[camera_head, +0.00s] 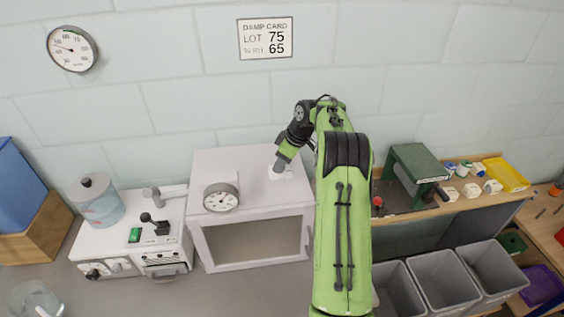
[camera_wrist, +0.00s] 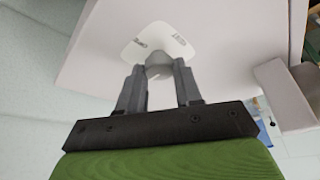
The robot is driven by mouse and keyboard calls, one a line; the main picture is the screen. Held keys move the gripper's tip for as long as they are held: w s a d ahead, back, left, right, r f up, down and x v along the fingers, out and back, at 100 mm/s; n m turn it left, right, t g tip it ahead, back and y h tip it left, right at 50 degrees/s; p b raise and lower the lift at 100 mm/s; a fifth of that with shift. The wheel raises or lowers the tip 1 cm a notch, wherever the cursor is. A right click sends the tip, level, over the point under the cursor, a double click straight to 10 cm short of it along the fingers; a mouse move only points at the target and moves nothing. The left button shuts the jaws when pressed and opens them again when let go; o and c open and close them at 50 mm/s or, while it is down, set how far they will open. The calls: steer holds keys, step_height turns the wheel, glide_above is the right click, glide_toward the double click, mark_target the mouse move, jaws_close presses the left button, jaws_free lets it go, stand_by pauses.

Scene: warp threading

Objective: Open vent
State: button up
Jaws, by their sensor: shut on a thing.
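The vent is a small white plate (camera_wrist: 158,44) with a round grey knob (camera_wrist: 158,66), on top of a white box (camera_head: 240,163). Small dark markings show at two sides of the plate in the wrist view; I cannot read them. My gripper (camera_wrist: 158,74) is shut on the knob, with one finger on each side of it. In the head view my gripper (camera_head: 279,168) points down at the plate (camera_head: 280,174) on the box's right part. It hides most of the knob there, and I cannot tell how far the vent is turned.
A round dial gauge (camera_head: 221,198) stands at the box's front left. A white machine (camera_head: 130,240) with a lever stands left of the box. A wall dial (camera_head: 72,48) and a card (camera_head: 266,38) reading LOT 75, % RH 65 hang behind. Grey bins (camera_head: 443,279) stand at right.

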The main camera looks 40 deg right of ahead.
steer(key=shift+f+m+b, duration=0.1)
steer(key=shift+m+b, duration=0.25)
steer(key=shift+m, duration=0.05)
steer(key=m+h+b, duration=0.1)
steer(key=m+b, duration=0.2)
steer(key=shift+a+t, duration=0.15)
steer(key=shift+t, duration=0.25)
steer(key=m+h+b, duration=0.1)
steer(key=m+h, duration=0.1)
steer(key=m, duration=0.3)
steer(key=shift+a+b, duration=0.2)
steer(key=shift+b, duration=0.1)
steer(key=m+h, duration=0.1)
steer(key=m, duration=0.1)
steer(key=m+h, duration=0.1)
steer(key=m, duration=0.1)
steer(key=shift+a+m+g, duration=0.1)
steer(key=shift+m+g, duration=0.2)
steer(key=shift+g, duration=0.1)
steer(key=shift+w+m+g+h+p, duration=0.1)
steer(key=shift+m+g+h+p, duration=0.3)
steer(key=shift+m, duration=0.75)
steer(key=shift+w+m+g+h+p, duration=0.1)
steer(key=shift+m+g+p, duration=0.3)
steer(key=shift+m+p, duration=0.55)
steer(key=shift+m, duration=0.4)
steer(key=o, duration=1)
steer(key=shift+o, duration=0.2)
